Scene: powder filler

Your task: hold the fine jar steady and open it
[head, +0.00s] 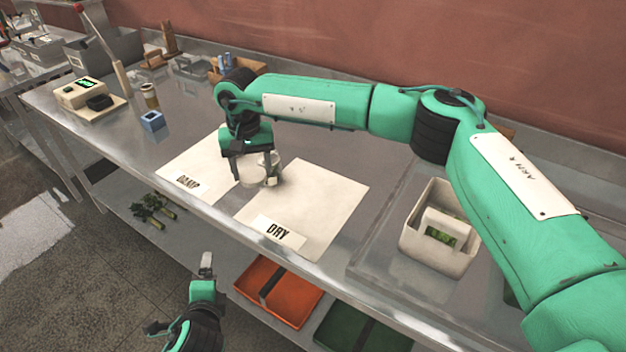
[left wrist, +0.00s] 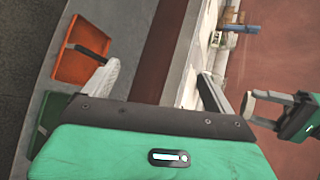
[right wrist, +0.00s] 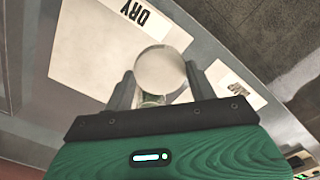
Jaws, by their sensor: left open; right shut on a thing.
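My right gripper (head: 256,168) is shut on a small jar (head: 250,170), above the counter between the DAMP and DRY sheets. In the right wrist view the jar (right wrist: 160,72) shows a pale round top between the two fingers, with a clear part below it. Whether the jar touches the counter I cannot tell for sure. No label on it can be read. My left gripper (head: 181,295) is open and empty, low in front of the counter's edge. In the left wrist view its fingers are apart, and the right gripper (left wrist: 268,108) shows at the far right.
The DAMP sheet (head: 200,165) and the DRY sheet (head: 325,195) lie on the counter. A cream bin (head: 470,262) stands at right, a scale (head: 82,93) and a blue block (head: 153,121) at left. Orange (head: 255,290) and green (head: 365,328) trays sit below.

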